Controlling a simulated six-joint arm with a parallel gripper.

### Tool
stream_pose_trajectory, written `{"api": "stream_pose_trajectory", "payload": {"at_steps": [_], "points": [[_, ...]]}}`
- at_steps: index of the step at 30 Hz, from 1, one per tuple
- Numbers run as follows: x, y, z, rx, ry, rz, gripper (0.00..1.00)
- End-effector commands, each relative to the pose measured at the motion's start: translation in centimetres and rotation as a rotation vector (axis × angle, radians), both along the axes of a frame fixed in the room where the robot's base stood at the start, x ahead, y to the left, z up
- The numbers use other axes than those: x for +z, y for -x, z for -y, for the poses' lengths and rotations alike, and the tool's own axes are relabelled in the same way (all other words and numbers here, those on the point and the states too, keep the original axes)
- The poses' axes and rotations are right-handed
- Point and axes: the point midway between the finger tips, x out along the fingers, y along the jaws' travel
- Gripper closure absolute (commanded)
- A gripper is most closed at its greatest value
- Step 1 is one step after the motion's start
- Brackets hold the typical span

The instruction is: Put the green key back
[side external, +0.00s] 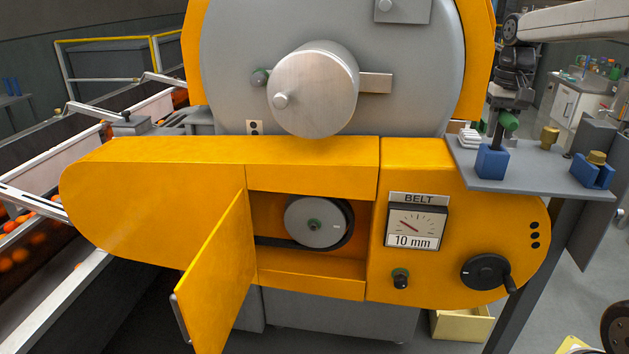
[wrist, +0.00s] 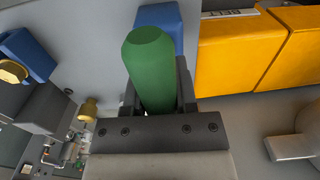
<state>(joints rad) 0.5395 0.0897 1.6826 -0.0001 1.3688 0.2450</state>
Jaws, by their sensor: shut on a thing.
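The green key (side external: 508,121) is at the right in the side external view, over the grey shelf. My gripper (side external: 507,104) is shut on its green handle, which also fills the middle of the wrist view (wrist: 151,70). The key's dark shaft points down at a blue holder (side external: 491,163) on the shelf. The shaft's lower end meets the holder's top in the picture; I cannot tell how deep it sits. The blue holder shows partly behind the handle in the wrist view (wrist: 172,22).
The grey shelf (side external: 540,181) also bears a second blue holder (side external: 583,178) with a brass-topped piece, a brass knob (side external: 549,138) and a white stacked item (side external: 470,138). The yellow machine housing (side external: 415,160) stands close on the left. Its hinged door (side external: 222,275) hangs open, showing a pulley.

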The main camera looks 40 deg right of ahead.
Motion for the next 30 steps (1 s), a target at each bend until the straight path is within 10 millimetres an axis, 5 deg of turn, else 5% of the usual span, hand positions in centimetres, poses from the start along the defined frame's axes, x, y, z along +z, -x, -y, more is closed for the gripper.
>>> {"api": "stream_pose_trajectory", "payload": {"at_steps": [5, 6, 9, 20, 30], "points": [[-0.3, 0.0, 0.0, 0.000, 0.000, 0.000, 1.00], [-0.3, 0.0, 0.0, 0.000, 0.000, 0.000, 0.52], [-0.3, 0.0, 0.0, 0.000, 0.000, 0.000, 0.29], [-0.3, 0.0, 0.0, 0.000, 0.000, 0.000, 0.29], [2.5, -0.1, 0.0, -0.001, 0.001, 0.002, 0.29]]}}
